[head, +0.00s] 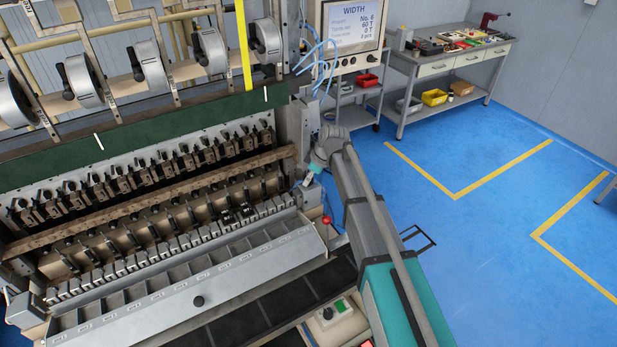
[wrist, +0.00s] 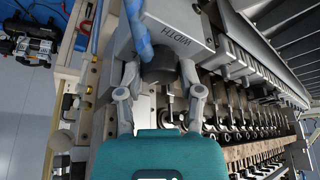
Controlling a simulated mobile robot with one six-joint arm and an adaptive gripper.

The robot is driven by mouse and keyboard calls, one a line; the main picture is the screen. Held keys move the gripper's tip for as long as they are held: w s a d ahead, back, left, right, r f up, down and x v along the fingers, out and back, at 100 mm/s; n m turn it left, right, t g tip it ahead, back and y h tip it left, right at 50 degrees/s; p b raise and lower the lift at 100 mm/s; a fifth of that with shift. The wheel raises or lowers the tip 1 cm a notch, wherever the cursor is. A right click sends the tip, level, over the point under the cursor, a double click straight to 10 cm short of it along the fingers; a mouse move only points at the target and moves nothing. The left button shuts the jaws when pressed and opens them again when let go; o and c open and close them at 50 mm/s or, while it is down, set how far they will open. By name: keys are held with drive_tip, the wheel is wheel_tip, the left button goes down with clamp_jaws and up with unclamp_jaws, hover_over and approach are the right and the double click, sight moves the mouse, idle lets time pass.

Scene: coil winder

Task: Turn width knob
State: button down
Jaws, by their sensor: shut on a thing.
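The width knob (wrist: 160,72) is a dark round knob on a grey housing (wrist: 185,25) marked WIDTH, which appears upside down in the wrist view. My gripper (wrist: 160,80) has one finger on each side of the knob and is shut on it. In the head view my gripper (head: 309,180) is small, at the right end of the coil winder (head: 200,275), and the knob itself cannot be made out there. A monitor (head: 350,27) at the top shows the word WIDTH with several lines of small text.
A red ball-ended lever (head: 326,220) stands just below my gripper in the head view. A blue hose (wrist: 138,30) passes close to the knob. A workbench (head: 440,62) with bins stands at the back right. The blue floor (head: 500,240) at right is open.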

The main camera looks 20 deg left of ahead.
drive_tip(key=shift+c, duration=1.2)
unclamp_jaws()
drive_tip(key=s+d+f+m+h+b, duration=0.1)
drive_tip(key=s+d+m, duration=0.4)
drive_tip(key=d, duration=0.9)
drive_tip(key=s+d+f+m+h+b, duration=0.1)
drive_tip(key=s+d+m, duration=0.5)
drive_tip(key=d, duration=0.8)
drive_tip(key=s+d+f+m+h+b, duration=0.1)
drive_tip(key=s+d+m, duration=0.5)
drive_tip(key=d, duration=0.9)
drive_tip(key=shift+f+h, duration=0.65)
drive_tip(key=shift+h, duration=0.15)
